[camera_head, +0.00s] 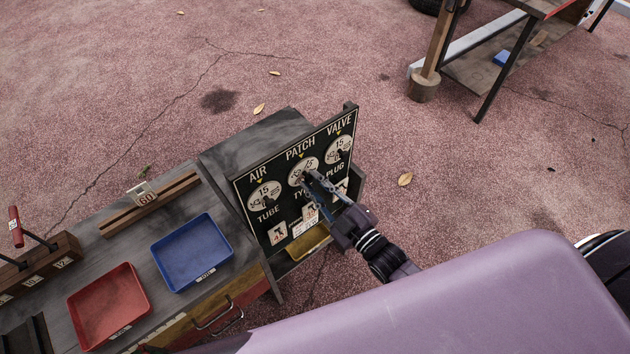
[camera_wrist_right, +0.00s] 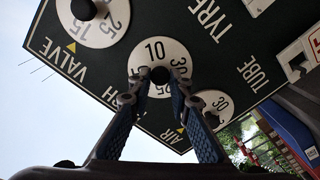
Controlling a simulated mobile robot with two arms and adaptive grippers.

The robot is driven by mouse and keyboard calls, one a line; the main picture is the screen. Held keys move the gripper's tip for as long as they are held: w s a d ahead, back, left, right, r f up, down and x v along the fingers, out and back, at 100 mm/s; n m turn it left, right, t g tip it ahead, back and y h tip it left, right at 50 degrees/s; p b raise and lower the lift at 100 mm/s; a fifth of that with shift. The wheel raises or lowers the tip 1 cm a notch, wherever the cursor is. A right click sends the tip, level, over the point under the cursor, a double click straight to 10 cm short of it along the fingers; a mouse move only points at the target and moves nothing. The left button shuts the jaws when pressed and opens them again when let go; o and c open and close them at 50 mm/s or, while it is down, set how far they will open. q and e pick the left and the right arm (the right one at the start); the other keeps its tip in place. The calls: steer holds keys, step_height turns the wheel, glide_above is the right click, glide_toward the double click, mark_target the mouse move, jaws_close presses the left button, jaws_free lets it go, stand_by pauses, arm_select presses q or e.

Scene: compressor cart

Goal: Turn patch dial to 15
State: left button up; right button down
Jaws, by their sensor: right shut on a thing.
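The patch dial (camera_head: 303,163) is the middle of three white round dials on the black panel (camera_head: 276,180), under the word PATCH. My right gripper (camera_head: 310,181) reaches it from the lower right. In the right wrist view, the fingers of my right gripper (camera_wrist_right: 160,88) are closed around the dial's black knob (camera_wrist_right: 160,75). On the patch dial face (camera_wrist_right: 158,47) I read 10 and 30 there; the fingers cover other marks. In the head view 15 shows near the top, under the yellow mark. The knob's pointing direction is hidden. My left gripper is not in view.
The air dial (camera_head: 264,194) and valve dial (camera_head: 338,149) flank the patch dial closely. A blue tray (camera_head: 192,252), a red tray (camera_head: 108,305) and a wooden rail with a 60 tag (camera_head: 143,195) are on the cart top. A yellow bin (camera_head: 308,243) is below the panel.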

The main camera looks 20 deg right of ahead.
steer(key=n, duration=0.6)
steer(key=shift+f, duration=0.15)
steer(key=shift+n, duration=0.4)
steer(key=c, duration=1.8)
jaws_free()
steer(key=shift+o, duration=0.2)
steer(key=v, duration=1.2)
